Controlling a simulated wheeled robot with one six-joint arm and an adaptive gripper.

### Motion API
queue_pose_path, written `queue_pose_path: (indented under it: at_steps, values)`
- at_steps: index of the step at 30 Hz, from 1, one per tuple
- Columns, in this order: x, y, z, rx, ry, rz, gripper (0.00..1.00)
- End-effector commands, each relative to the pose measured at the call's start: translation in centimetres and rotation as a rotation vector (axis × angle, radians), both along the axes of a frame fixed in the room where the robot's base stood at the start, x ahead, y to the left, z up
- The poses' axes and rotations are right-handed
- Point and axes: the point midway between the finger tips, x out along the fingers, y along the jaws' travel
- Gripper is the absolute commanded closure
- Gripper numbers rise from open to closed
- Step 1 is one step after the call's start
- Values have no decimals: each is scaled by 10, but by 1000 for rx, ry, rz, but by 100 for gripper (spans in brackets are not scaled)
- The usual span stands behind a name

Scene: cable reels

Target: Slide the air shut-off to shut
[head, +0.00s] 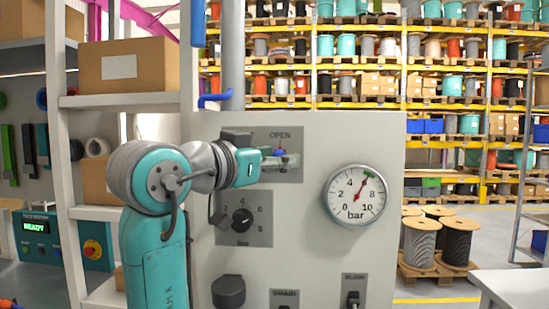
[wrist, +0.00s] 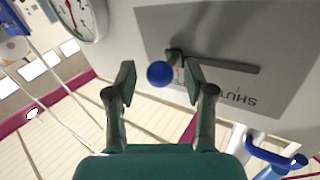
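The air shut-off is a slider with a round blue knob (wrist: 159,74) on a dark stem in a straight slot (wrist: 225,66) of a grey plate. In the wrist view the stem is at the slot's left end, away from the upside-down word SHUT. In the head view the knob (head: 280,152) shows beneath the word OPEN, and my wrist hides the plate's left part. My gripper (wrist: 160,76) is open, with one finger on each side of the knob and gaps between; it also shows in the head view (head: 284,160).
A pressure gauge (head: 355,196) is right of the plate, its needle near 6 bar. A black rotary knob (head: 242,219) is below my gripper. A blue pipe (wrist: 275,155) is near the panel edge in the wrist view. Shelving (head: 125,101) with boxes stands left.

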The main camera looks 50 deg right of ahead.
Motion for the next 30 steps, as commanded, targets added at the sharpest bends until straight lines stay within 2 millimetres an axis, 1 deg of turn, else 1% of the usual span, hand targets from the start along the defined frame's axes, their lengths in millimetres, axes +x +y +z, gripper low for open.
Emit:
queue_pose_path:
  at_steps: [1, 2, 3, 5, 6, 12, 14, 17, 21, 23, 26, 30]
  values:
    - [0, 0, 0, 0, 0, 0, 57]
    - [0, 0, 0, 0, 0, 0, 64]
    - [0, 0, 0, 0, 0, 0, 74]
    - [0, 0, 0, 0, 0, 0, 89]
    - [0, 0, 0, 0, 0, 0, 99]
    - [1, 1, 0, 0, 0, 0, 100]
    - [4, 3, 0, 0, 1, 1, 100]
    - [19, 14, 0, 0, 4, 4, 100]
    - [43, 33, 0, 0, 4, 4, 100]
    - [50, 39, 0, 0, 4, 2, 100]
    - [58, 45, 0, 0, 2, 1, 100]
    - [60, 46, 0, 0, 2, 2, 100]
